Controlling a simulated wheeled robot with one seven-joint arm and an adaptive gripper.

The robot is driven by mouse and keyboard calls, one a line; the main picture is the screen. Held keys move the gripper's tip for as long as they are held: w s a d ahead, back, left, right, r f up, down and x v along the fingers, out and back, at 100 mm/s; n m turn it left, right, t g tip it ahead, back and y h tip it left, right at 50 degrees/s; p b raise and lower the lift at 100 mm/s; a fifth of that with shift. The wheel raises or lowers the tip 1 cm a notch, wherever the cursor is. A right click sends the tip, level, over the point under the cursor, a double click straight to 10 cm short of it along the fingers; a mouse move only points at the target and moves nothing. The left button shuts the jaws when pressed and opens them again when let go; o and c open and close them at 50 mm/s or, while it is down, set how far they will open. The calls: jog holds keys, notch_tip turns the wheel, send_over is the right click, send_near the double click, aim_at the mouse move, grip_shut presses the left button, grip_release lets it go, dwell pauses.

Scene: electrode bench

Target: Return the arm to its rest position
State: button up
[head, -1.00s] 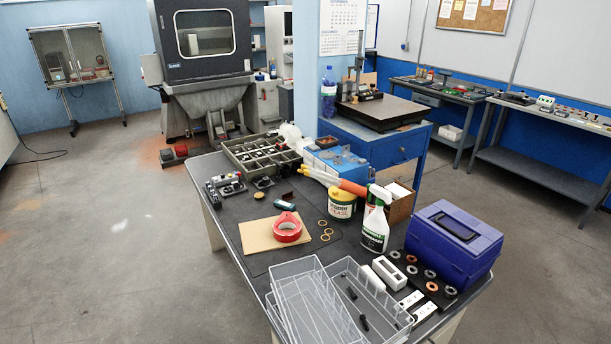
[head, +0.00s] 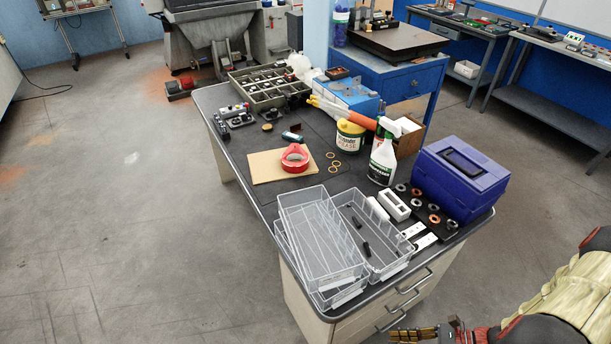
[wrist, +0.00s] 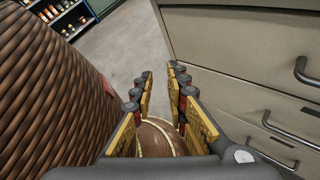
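My arm, in a cream ribbed sleeve, enters the head view at the lower right. My gripper (head: 425,334) is at the bottom edge there, low beside the bench's drawer front and partly cut off by the frame. In the wrist view my gripper (wrist: 161,78) shows two yellow-and-black fingers standing apart with a clear gap and nothing gripped. The bench drawers (wrist: 235,65) are close to the right of the fingers. A brown ribbed surface fills the left of the wrist view; I cannot tell what it is.
The bench (head: 240,150) holds clear bins (head: 320,235), a purple case (head: 460,178), a spray bottle (head: 382,158) and a parts tray (head: 268,86). Drawer handles (head: 410,283) stick out near my gripper. Open floor (head: 130,220) lies left of the bench.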

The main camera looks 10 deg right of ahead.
notch_tip(320, 180, up, 25)
jog(key=w+n+g+h+p, duration=0.1)
jog(key=n+g+h, duration=0.4)
jog(key=n+h, duration=1)
jog(key=a+r+n+t+y, duration=0.1)
jog(key=a+r+n+t, duration=0.2)
jog(key=r, duration=0.6)
jog(key=a+r+n+t+y, duration=0.1)
jog(key=a+r+n+t, duration=0.2)
jog(key=a+r+n, duration=0.4)
jog(key=shift+w+a+r+n+y+p, duration=0.3)
jog(key=shift+w+a+r+n+p, duration=0.1)
jog(key=shift+a+r, duration=0.75)
